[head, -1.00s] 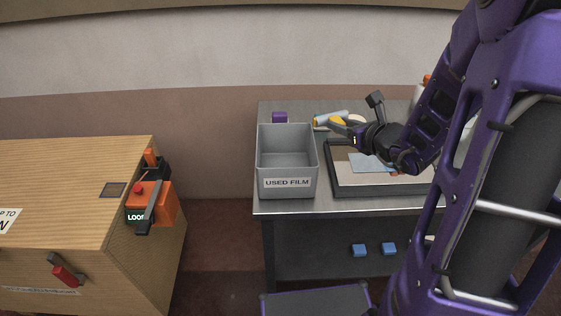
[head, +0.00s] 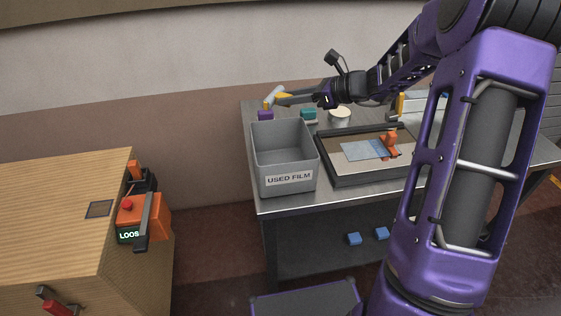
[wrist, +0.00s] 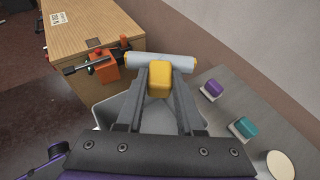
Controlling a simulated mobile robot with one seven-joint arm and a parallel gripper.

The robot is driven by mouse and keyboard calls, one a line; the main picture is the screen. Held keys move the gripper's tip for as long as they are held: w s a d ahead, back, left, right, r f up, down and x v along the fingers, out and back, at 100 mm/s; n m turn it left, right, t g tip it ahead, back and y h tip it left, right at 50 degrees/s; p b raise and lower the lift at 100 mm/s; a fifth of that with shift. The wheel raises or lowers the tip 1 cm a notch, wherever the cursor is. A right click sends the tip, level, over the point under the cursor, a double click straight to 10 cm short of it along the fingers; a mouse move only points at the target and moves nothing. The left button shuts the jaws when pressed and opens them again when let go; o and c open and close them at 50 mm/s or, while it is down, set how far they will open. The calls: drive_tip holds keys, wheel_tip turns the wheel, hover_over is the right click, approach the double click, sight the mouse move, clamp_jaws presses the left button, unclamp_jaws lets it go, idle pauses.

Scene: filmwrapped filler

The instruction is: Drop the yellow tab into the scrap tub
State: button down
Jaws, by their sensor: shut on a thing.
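My gripper (head: 281,99) is shut on a yellow block-like tab (wrist: 159,78), which shows between its fingers in the wrist view. A pale grey-blue roll (wrist: 160,62) with yellow-orange ends lies across the fingertips, against the tab; whether they are joined I cannot tell. The roll also shows in the head view (head: 272,97). A grey open tub labelled "USED FILM" (head: 285,178) stands at the table's left front. My gripper is raised, near the tub's back edge in the head view. The fingers partly hide the tub in the wrist view.
A purple block (head: 265,115), a teal block (head: 309,114) and a pale round tin (head: 340,116) stand behind the tub. A dark-rimmed tray (head: 370,178) with a blue sheet (head: 361,149) and an orange piece (head: 388,143) lies to its right. A wooden counter (head: 60,205) stands left.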

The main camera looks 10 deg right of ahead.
wheel_tip(320, 180, down, 6)
drive_tip(key=d+n+g+b, duration=0.1)
drive_tip(key=b, duration=0.4)
drive_tip(key=shift+w+y+b, duration=0.3)
drive_tip(key=shift+w+y, duration=0.05)
drive_tip(key=shift+y, duration=0.05)
drive_tip(key=shift+f, duration=0.1)
drive_tip(key=shift+c, duration=2.3)
unclamp_jaws()
drive_tip(key=p+v, duration=0.2)
drive_tip(key=v, duration=1.5)
drive_tip(key=shift+d+r, duration=0.2)
drive_tip(key=shift+r, duration=0.05)
drive_tip(key=shift+w+g, duration=0.15)
drive_tip(key=shift+g, duration=0.15)
